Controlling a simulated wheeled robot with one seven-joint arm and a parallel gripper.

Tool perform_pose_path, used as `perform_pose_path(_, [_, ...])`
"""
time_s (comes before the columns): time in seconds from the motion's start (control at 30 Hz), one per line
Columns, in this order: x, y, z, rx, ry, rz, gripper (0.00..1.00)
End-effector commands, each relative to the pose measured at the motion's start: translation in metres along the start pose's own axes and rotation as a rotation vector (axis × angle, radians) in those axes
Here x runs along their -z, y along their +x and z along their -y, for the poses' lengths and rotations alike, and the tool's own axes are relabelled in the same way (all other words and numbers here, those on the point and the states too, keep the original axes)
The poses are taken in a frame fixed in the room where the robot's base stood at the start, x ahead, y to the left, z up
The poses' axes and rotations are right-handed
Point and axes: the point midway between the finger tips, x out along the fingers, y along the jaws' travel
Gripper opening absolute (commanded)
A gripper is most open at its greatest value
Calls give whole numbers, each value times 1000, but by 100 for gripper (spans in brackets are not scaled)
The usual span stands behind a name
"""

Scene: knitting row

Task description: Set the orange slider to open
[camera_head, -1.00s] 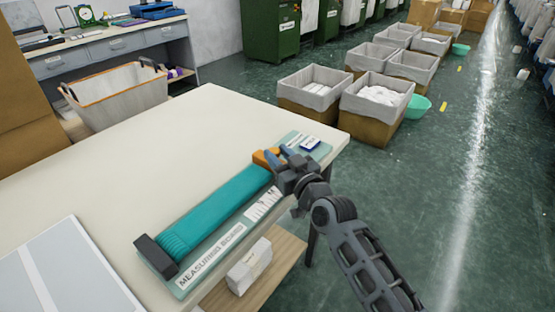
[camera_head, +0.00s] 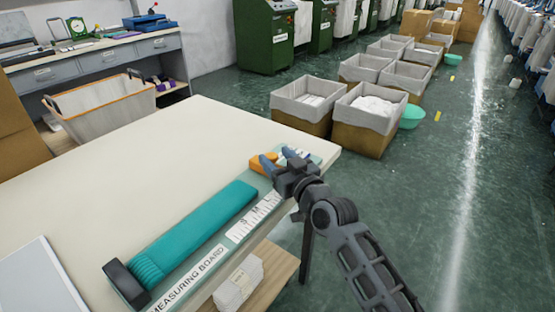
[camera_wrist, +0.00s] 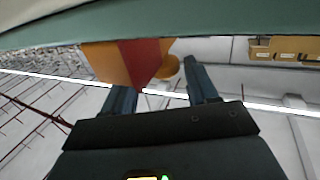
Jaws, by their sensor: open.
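The measuring board (camera_head: 190,277) lies along the table's right edge, with a teal knitted piece (camera_head: 195,230) on it and a dark block at its near end. The orange slider (camera_head: 262,162) is near the board's far end, with a gap between it and the knit. My gripper (camera_head: 279,159) is open, its blue fingers at the slider's right side. In the wrist view, the slider shows as an orange and red block (camera_wrist: 128,62) with a round orange knob (camera_wrist: 168,67) between the fingertips. I cannot tell whether the fingers touch it.
The pale table (camera_head: 130,175) is mostly bare left of the board. A grey panel (camera_head: 38,280) lies at its near left. A white box (camera_head: 240,283) sits on a lower shelf under the board. Lined bins (camera_head: 365,120) stand on the floor beyond the table.

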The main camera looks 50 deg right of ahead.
Motion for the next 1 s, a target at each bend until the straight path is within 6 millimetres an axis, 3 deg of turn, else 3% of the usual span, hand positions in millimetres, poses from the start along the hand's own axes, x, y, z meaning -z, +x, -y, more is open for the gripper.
perform_pose_path(0.27, [-1, -10, 1, 2, 0, 2, 58])
perform_pose_path(0.7, [-2, -70, 0, 0, 0, 2, 58])
perform_pose_path(1.0, [0, -78, 0, 0, 0, 0, 58])
